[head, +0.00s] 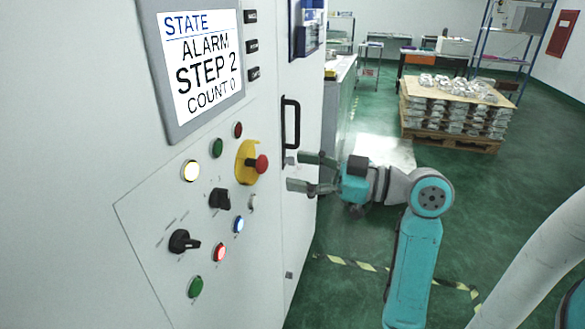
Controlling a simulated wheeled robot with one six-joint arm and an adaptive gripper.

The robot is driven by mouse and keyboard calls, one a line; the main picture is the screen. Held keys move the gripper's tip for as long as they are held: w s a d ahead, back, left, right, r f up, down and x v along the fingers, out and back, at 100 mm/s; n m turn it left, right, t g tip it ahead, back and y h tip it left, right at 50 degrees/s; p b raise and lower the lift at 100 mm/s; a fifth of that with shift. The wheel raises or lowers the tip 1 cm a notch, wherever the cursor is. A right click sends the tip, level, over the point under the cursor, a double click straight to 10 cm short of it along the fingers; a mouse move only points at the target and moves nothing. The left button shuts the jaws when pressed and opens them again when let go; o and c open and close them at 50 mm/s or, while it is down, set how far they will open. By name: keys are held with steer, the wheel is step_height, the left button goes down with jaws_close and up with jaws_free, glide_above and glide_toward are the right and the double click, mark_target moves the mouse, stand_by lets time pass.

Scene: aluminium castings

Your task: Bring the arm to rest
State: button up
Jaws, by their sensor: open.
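My gripper (314,173) is at the end of my teal and grey arm (412,245), near the middle of the head view. Its two fingers point left toward the white machine cabinet (150,45) and are spread apart with nothing between them. The fingertips appear close to the cabinet front, right of the red emergency stop button (262,164) on its yellow base and below the black door handle (290,124). I cannot tell whether they touch the cabinet.
The control panel carries a screen (202,61) reading "ALARM STEP 2 COUNT 0", a lit yellow-white button (191,171) and black rotary switches. A pallet of castings (455,142) stands at the back right. Green floor with striped tape (352,263) is open around my arm.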

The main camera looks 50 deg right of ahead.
stand_by(0.3)
steer(key=w+a+f+m+t+h, duration=0.1)
steer(key=w+a+f+m+h, duration=0.2)
steer(key=f, duration=0.4)
steer(key=w+a+f+m+h, duration=0.1)
steer(key=w+a+f+m, duration=0.1)
steer(key=f+m, duration=0.4)
steer(key=s+a+f+m+g+h, duration=0.1)
steer(key=s+a+f+m+h, duration=0.2)
steer(key=f, duration=0.4)
steer(key=s+a+f+g+h, duration=0.1)
steer(key=s+a+f, duration=0.2)
steer(key=a+f, duration=0.35)
steer(key=s+a+f+g, duration=0.1)
steer(key=s+a+f, duration=0.3)
steer(key=s+f, duration=0.45)
steer(key=s+a+r+n+y, duration=0.1)
steer(key=s+a+n, duration=0.1)
steer(key=s, duration=0.6)
steer(key=s+a+r+n, duration=0.1)
steer(key=s+a+n, duration=0.2)
steer(key=s, duration=0.5)
steer(key=shift+s+a+r+y, duration=0.2)
steer(key=shift+r+y, duration=0.1)
steer(key=shift+y, duration=0.1)
